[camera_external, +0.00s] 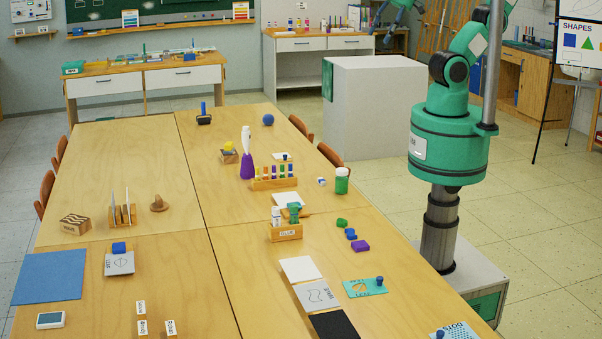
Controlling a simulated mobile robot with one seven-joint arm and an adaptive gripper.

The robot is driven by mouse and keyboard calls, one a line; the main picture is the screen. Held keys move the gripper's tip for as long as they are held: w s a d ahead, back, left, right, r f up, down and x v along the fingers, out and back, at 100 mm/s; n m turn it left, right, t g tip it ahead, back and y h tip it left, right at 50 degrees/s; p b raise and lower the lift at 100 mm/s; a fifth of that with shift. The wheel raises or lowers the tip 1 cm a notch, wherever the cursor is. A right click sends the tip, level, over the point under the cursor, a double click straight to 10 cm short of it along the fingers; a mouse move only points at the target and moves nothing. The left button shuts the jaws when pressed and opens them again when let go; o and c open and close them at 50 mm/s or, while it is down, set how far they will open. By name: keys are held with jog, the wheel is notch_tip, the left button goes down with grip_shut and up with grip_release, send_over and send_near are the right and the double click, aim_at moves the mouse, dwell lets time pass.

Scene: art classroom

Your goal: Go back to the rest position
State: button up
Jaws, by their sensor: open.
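My gripper (381,34) shows small at the top edge, held high in front of the white block and well away from the table. Its fingers point down and look spread and empty. The upper part of my arm is cut off by the top of the picture. The wooden table (130,180) fills the left and middle, to the left of my base.
A large white block (375,110) stands behind my arm. An easel (582,45) stands right; open floor lies between.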

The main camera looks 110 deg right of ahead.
jog(key=shift+f+b, duration=2.4)
jog(key=shift+f, duration=0.3)
